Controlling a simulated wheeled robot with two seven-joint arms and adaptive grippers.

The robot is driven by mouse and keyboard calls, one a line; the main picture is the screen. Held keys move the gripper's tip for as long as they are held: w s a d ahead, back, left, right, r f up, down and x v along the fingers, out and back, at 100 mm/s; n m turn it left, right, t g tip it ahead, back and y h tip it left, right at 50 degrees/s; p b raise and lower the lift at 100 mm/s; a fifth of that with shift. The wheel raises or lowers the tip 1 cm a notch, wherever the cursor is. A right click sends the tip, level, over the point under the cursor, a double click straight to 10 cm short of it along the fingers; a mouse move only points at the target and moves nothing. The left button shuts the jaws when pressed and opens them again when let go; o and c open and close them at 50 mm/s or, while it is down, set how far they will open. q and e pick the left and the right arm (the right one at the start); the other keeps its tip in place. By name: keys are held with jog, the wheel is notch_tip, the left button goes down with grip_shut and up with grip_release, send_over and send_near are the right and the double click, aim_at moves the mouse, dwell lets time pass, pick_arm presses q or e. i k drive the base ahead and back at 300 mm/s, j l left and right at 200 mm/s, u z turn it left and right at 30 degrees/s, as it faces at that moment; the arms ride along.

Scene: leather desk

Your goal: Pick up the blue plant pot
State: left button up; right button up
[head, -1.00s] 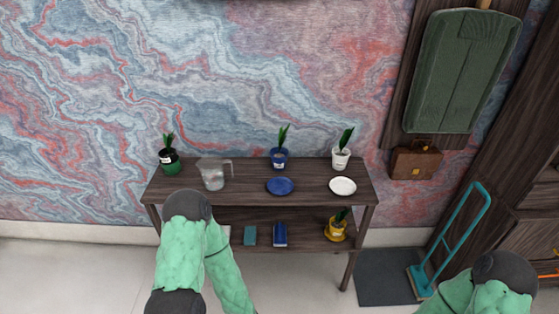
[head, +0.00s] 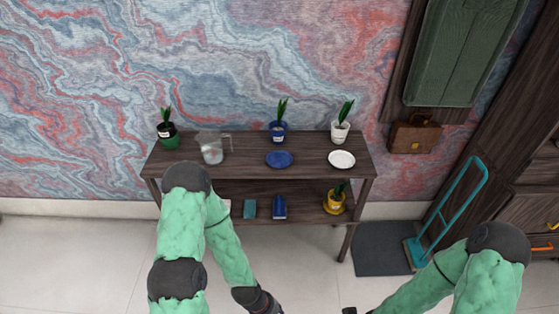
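The blue plant pot (head: 278,132) holds a green plant and stands upright on the top of the dark wooden shelf table (head: 245,150), behind a blue plate (head: 279,159). My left arm comes in at the lower left of the middle, and its wrist end shows at the bottom edge, well in front of and below the pot. My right arm comes in at the lower right, with only a small dark tip at the bottom edge. The fingers of both grippers are out of the picture. Neither arm touches the pot.
On the tabletop stand a green pot (head: 168,135), a clear jug (head: 211,147), a white pot (head: 340,131) and a white plate (head: 341,159). The lower shelf holds books (head: 279,207) and a yellow pot (head: 334,203). A teal trolley (head: 450,215) stands at right. Floor in front is clear.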

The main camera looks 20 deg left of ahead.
aim_at(278, 128)
jog(key=u, duration=0.45)
jog(key=i+u, duration=0.35)
jog(key=i+j+u, duration=0.1)
jog(key=u, duration=0.3)
jog(key=i+l+u, duration=0.1)
jog(key=i+u, duration=0.25)
jog(key=k, duration=0.05)
